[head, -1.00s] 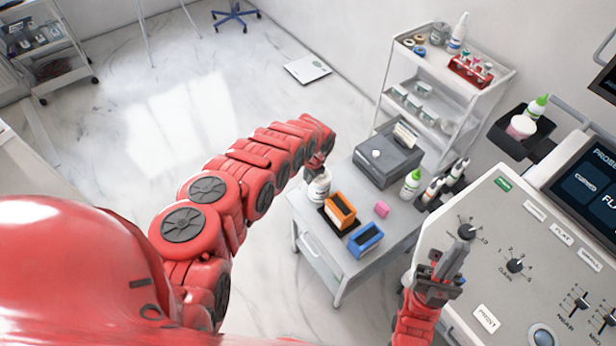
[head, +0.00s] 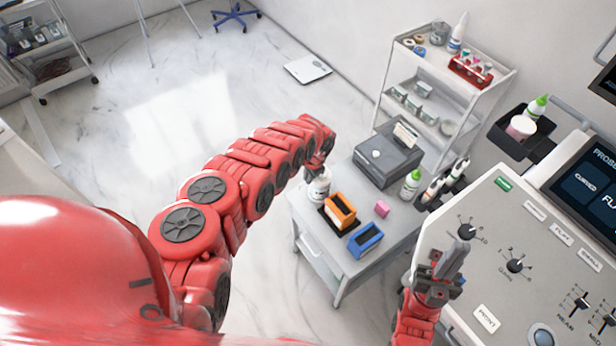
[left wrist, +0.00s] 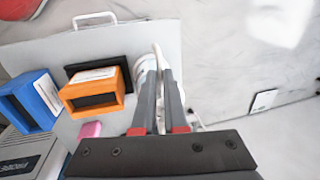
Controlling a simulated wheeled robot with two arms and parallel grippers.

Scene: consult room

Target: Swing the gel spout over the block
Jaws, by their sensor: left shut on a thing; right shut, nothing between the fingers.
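A white gel bottle (head: 319,188) stands at the left edge of the small grey table. My left gripper (head: 318,166) is at its top, with the arm partly covering it. In the left wrist view my left fingers (left wrist: 163,80) are shut on the white gel spout (left wrist: 157,54), which points to the top of the picture. An orange block (head: 340,210) with a pale label sits on a black mat just right of the bottle; it also shows in the left wrist view (left wrist: 95,92). A pink block (head: 382,208) lies further right. My right gripper (head: 445,270) is shut and empty near the console.
A blue block (head: 366,240) stands near the table's front edge. A grey box (head: 386,160) and a green-capped bottle (head: 411,184) are at the back. The control console (head: 510,240) fills the right side. Floor left of the table is clear.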

